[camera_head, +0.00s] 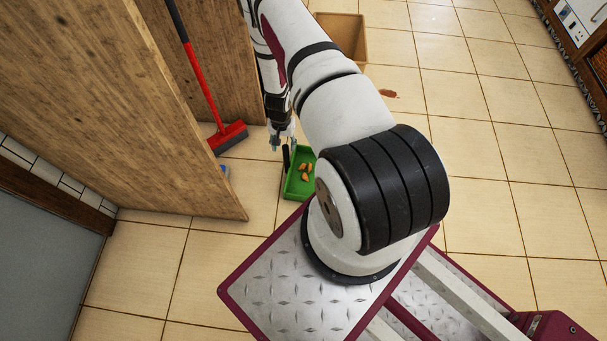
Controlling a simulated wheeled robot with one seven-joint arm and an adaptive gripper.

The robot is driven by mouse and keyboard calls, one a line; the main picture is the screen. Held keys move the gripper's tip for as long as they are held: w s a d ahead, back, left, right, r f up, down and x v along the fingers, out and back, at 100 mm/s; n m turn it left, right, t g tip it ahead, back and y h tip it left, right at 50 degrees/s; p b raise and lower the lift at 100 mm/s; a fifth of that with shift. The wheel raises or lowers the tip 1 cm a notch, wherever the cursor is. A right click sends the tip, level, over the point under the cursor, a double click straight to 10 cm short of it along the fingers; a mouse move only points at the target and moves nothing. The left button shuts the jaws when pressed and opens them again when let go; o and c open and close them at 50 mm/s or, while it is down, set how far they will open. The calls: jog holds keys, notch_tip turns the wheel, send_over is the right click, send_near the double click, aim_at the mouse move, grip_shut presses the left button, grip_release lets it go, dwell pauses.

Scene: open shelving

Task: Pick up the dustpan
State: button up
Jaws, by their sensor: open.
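The green dustpan (293,187) lies on the tiled floor just beyond my base, partly hidden by my arm. Several small orange-brown pieces (305,172) lie in it. Its dark handle (286,157) points up toward the top of the picture. My gripper (283,142) is open, close to the handle's end, with its fingers pointing down. I cannot tell whether a finger touches the handle.
A wooden panel (130,110) stands at the left. A red broom (228,137) leans beside a second wooden panel (225,60). A brown bin (343,35) stands at the top. A reddish-brown patch (388,94) lies on the floor. The floor at the right is clear.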

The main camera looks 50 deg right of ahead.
aim_at(286, 152)
jog(key=shift+s+f+b, duration=0.15)
jog(key=shift+f+b, duration=0.55)
jog(key=shift+f, duration=0.7)
jog(key=shift+s+f+b, duration=0.15)
jog(key=shift+f+b, duration=0.5)
jog(key=shift+f, duration=0.7)
jog(key=shift+d, duration=0.1)
jog(key=shift+r, duration=0.1)
grip_shut()
